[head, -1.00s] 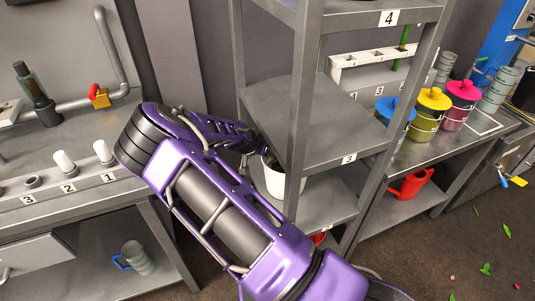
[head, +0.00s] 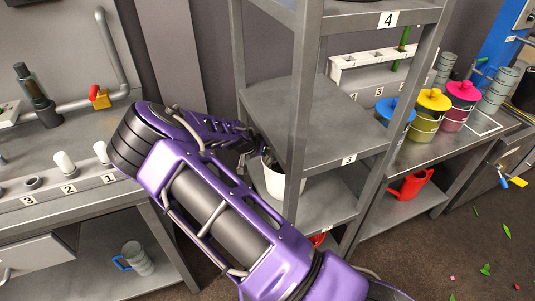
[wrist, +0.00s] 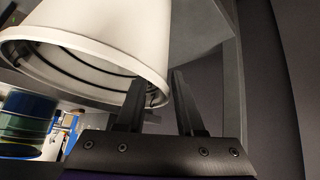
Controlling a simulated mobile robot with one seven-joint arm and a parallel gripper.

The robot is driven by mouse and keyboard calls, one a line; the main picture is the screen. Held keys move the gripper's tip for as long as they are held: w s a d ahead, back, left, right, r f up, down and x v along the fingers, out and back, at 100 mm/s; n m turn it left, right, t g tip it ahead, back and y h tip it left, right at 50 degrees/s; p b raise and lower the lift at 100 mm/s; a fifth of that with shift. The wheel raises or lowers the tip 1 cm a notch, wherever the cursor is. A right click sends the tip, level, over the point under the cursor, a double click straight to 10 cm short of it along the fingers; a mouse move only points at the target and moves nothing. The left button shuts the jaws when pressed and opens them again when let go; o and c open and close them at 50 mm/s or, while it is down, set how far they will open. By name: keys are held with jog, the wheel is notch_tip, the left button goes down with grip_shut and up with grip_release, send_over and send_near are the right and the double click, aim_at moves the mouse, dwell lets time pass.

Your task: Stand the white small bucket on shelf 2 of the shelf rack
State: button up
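The white small bucket (head: 275,180) is upright in the shelf rack, below the board marked 3 (head: 348,159), at the left side of the lower board (head: 325,203). A rack post hides part of it, and I cannot tell whether its base touches the board. My gripper (head: 256,146) is at its upper rim. In the wrist view the bucket (wrist: 110,35) fills the upper left, its open mouth towards me. My gripper fingers (wrist: 160,100) are apart, the left one overlapping the mouth and the right one outside the wall, with a gap between them.
Rack posts (head: 303,110) stand close to my arm. A board marked 4 (head: 388,18) is above. The left bench (head: 60,205) holds a numbered block and pipe. Lidded blue, yellow and pink buckets (head: 430,112) and a red watering can (head: 410,185) are at the right.

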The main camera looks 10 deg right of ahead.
jog(key=p+v, duration=0.1)
jog(key=v, duration=0.9)
jog(key=shift+s+a+r, duration=0.15)
jog(key=shift+r, duration=0.15)
